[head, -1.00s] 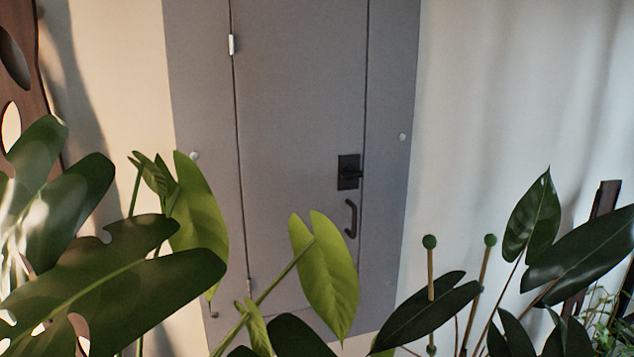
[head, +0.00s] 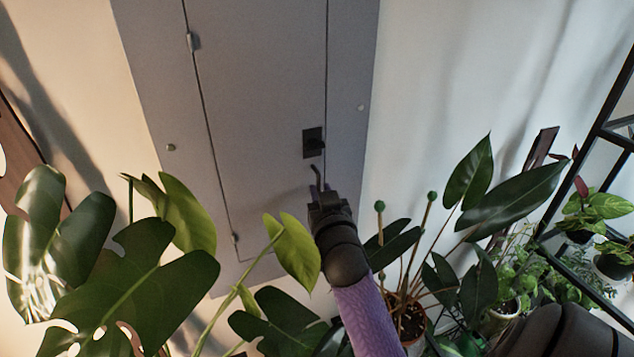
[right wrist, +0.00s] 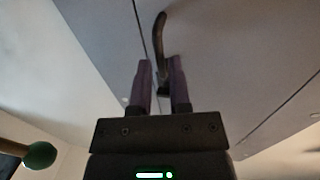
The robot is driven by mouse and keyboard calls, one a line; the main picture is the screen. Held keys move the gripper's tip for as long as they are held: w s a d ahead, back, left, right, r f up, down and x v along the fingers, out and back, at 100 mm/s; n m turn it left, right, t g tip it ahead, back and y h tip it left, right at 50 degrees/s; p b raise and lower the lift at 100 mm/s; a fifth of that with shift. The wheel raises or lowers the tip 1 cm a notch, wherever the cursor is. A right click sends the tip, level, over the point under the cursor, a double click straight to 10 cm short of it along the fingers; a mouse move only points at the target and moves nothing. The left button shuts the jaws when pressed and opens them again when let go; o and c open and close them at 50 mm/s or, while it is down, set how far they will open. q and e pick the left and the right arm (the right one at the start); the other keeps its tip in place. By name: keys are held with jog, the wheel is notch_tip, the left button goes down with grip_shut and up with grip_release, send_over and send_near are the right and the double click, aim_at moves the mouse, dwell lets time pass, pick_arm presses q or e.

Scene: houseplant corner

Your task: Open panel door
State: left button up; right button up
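The grey panel door (head: 262,90) is shut, flush in its grey frame, with hinges on its left side. A black latch plate (head: 313,142) sits near its right edge, with a dark curved handle (head: 317,176) below it. My right gripper (head: 323,195) is at the handle and hides its lower part. In the right wrist view, the handle (right wrist: 160,38) runs down between the two purple fingers of the right gripper (right wrist: 161,72). The fingers stand apart on either side of it, and I see no clear grip. My left gripper is not in view.
Large-leaved plants (head: 140,280) fill the lower left, with a light green leaf (head: 298,250) close to my right arm. A potted plant with green-tipped stakes (head: 405,310) stands right of the arm. A black shelf (head: 590,170) is at the right edge.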

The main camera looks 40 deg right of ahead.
jog(key=shift+x, duration=1.35)
grip_shut()
dwell(0.4)
